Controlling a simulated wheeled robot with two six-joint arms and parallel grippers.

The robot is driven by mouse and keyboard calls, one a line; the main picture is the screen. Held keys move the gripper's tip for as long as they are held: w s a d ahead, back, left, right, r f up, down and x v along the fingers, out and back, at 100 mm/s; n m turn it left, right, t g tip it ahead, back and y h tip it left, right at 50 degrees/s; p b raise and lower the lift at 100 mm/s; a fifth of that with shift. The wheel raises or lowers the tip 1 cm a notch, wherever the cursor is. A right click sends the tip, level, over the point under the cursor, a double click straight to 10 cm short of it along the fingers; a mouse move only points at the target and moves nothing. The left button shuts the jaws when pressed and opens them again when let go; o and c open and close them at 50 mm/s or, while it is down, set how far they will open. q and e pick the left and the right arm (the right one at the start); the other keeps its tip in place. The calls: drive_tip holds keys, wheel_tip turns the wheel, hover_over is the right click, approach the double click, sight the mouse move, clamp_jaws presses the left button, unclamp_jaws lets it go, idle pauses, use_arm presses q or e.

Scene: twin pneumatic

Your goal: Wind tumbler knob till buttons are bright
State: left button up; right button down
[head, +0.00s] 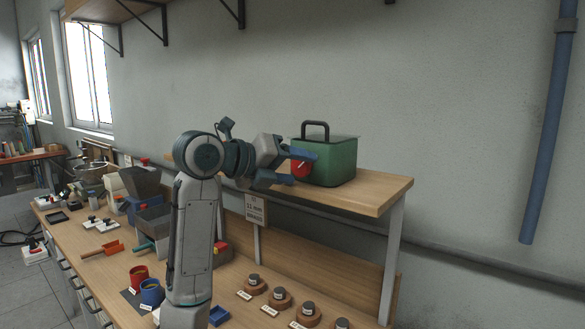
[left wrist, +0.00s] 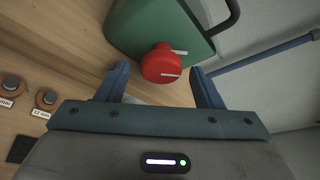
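A green box-shaped tumbler (head: 335,162) with a dark top handle stands on the raised wooden shelf in the head view. Its red round knob (head: 301,169) faces my left gripper. In the left wrist view the red knob (left wrist: 162,64), with a pale line on it, sits on the green tumbler wall (left wrist: 140,22). My left gripper (left wrist: 160,82) is open, its blue fingers spread to either side just short of the knob, apart from it. The left gripper also shows in the head view (head: 292,167). My right gripper is in neither view. No lit buttons can be made out on the tumbler.
The wooden shelf (head: 385,193) stands above a workbench with several round wooden bases with dark buttons (head: 281,298), labels, a red cup (head: 139,276) and a blue cup (head: 151,292). A small sign (head: 256,210) hangs below the shelf. A blue pipe (head: 547,130) runs down the wall.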

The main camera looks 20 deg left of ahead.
use_arm(q)
drive_tip(key=shift+s+a+r, duration=0.15)
drive_tip(key=shift+s+a, duration=0.2)
drive_tip(key=shift+s, duration=0.1)
drive_tip(key=b+v, duration=0.2)
drive_tip(key=v, duration=0.7)
drive_tip(key=shift+s+a+b, duration=0.2)
drive_tip(key=shift+s+b, duration=0.05)
drive_tip(key=shift+b, duration=0.15)
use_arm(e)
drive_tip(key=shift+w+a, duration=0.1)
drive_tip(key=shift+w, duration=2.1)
use_arm(q)
drive_tip(key=shift+r, duration=0.1)
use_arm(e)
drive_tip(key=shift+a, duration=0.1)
